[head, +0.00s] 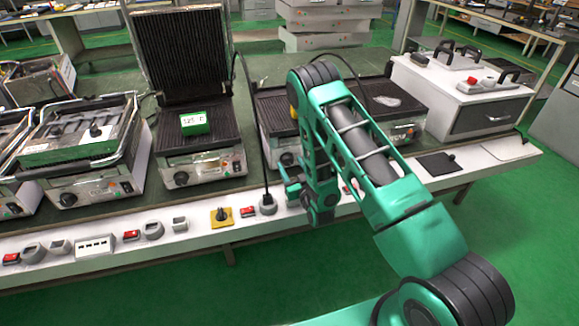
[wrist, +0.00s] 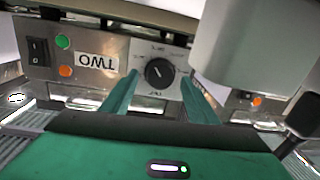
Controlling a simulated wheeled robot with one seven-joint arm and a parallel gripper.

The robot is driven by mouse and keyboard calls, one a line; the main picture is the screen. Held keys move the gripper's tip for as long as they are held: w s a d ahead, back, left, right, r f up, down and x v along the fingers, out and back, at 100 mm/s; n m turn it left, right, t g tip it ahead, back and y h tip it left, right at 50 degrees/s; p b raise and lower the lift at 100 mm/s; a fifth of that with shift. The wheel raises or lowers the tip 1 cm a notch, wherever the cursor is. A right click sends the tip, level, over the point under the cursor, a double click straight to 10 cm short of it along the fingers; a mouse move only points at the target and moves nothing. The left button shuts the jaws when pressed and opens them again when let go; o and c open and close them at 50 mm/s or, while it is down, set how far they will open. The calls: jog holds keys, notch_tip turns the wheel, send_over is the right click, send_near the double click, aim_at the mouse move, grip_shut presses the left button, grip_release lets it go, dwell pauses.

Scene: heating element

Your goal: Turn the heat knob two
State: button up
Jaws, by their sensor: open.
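The heat knob (wrist: 159,72) is a round black dial on a silver panel, beside an upside-down label TWO (wrist: 97,63) in the wrist view. My gripper (wrist: 160,94) is open and empty. Its two green fingers point at the panel, one to each side of the knob in the picture; I cannot tell whether they touch it. In the head view my gripper (head: 292,186) is in front of the wide grill (head: 272,108), close to a dark knob (head: 287,158) on its front. The label cannot be read there, and my arm hides part of that front.
A black switch (wrist: 38,50) and green and orange lights are on the panel. Several small switches and a yellow plate (head: 222,217) line the table's front edge.

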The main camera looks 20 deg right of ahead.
jog(key=s, duration=0.9)
jog(key=shift+s+d+r, duration=0.1)
jog(key=shift+s+d, duration=0.25)
jog(key=shift+d, duration=0.05)
jog(key=w+d+r+g+h, duration=0.1)
jog(key=w+d+r+g, duration=0.1)
jog(key=w+d+r, duration=0.15)
jog(key=s+d+r+m+g+h, duration=0.3)
jog(key=s+d+r+g, duration=0.5)
jog(key=d+r, duration=0.4)
jog(key=s+r+m+g+y, duration=0.1)
jog(key=s+r, duration=0.3)
jog(key=s, duration=0.7)
jog(key=s+r+m+g, duration=0.2)
jog(key=s+r+g, duration=0.2)
jog(key=s, duration=0.7)
jog(key=s+r+m+g+y, duration=0.1)
jog(key=s+r, duration=0.3)
jog(key=s, duration=0.8)
jog(key=shift+d+m+g+y, duration=0.3)
jog(key=shift+m+g, duration=0.2)
jog(key=shift+g, duration=0.3)
jog(key=shift+r, duration=0.1)
